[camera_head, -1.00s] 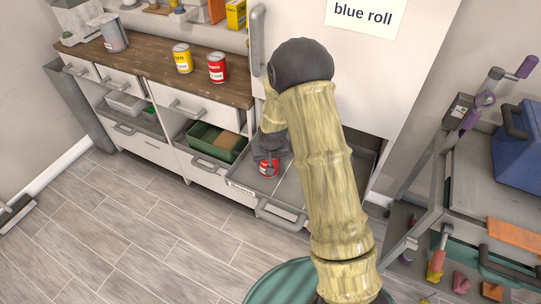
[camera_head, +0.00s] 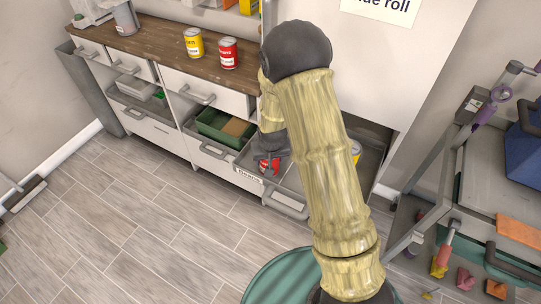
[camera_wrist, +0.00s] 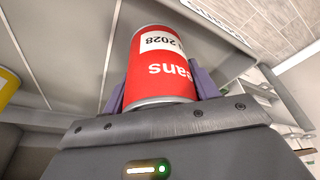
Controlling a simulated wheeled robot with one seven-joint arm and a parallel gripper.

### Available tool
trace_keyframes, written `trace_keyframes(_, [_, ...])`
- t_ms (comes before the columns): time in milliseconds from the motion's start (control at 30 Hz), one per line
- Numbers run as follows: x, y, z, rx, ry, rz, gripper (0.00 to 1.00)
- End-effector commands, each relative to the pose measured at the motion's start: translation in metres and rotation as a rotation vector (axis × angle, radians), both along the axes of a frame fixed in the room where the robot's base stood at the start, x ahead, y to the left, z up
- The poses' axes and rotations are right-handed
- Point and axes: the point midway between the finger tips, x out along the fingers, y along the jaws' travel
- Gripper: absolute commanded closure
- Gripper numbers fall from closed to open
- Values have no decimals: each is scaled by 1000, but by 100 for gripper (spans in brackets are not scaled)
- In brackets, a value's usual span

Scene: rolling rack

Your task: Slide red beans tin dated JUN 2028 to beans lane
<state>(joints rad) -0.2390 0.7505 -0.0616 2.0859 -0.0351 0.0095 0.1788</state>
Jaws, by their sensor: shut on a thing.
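A red tin (camera_head: 268,166) is low in the pull-out drawer whose front label (camera_head: 248,176) seems to read "Beans". In the wrist view the tin (camera_wrist: 166,75) fills the jaws; its upside-down label shows "2028" and "eans", and the month is hidden. My gripper (camera_wrist: 160,92) is shut on this tin, with a purple finger on each side. In the head view my arm hides part of the drawer and most of the gripper. The tin stands at or just above the drawer floor; I cannot tell if it touches.
Another red tin (camera_head: 228,53) and a yellow tin (camera_head: 194,43) stand on the wooden counter (camera_head: 150,47). A yellow tin (camera_head: 356,151) shows right of my arm. A green bin (camera_head: 222,128) sits left of the drawer. A cart (camera_head: 485,170) stands at right.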

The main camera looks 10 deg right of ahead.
Motion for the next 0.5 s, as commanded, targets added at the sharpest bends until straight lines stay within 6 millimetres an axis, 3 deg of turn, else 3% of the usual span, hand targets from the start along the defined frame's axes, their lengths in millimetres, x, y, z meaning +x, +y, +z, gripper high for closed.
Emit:
trace_keyframes(100, [1,0,1,0,-2,-1,77])
trace_keyframes(133, [1,0,1,0,-2,-1,39])
trace_keyframes(233, [1,0,1,0,-2,-1,19])
trace_keyframes(267, [1,0,1,0,-1,-1,15])
trace_keyframes(500, [0,0,0,0,1,-1,15])
